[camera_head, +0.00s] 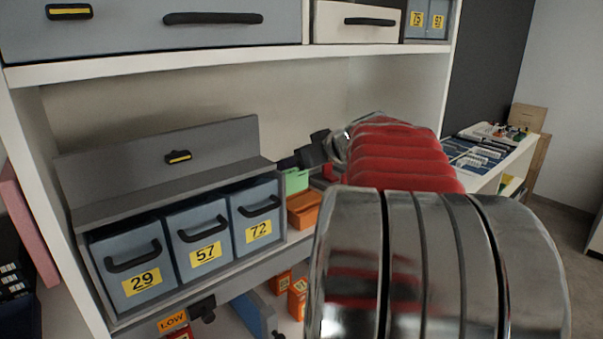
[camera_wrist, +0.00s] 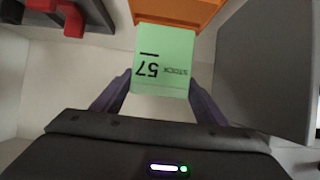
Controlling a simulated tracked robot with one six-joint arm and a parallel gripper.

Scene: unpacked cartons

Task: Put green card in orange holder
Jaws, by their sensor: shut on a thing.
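The green card (camera_wrist: 163,58), marked "STOCK 57" upside down in the wrist view, sits between the two fingers of my gripper (camera_wrist: 160,86), which is shut on it. The orange holder (camera_wrist: 185,10) is at the top of that view, and the card's far edge overlaps it in the picture. I cannot tell whether they touch. In the head view the green card (camera_head: 296,181) shows just above the orange holder (camera_head: 304,212) on the shelf. My arm hides much of the gripper there.
A grey unit with drawers 29, 57 and 72 (camera_head: 260,230) stands left of the holder. A grey panel (camera_wrist: 270,65) rises close on the right in the wrist view. Red and dark items (camera_wrist: 70,15) are at its upper left. An upper shelf (camera_head: 200,58) spans overhead.

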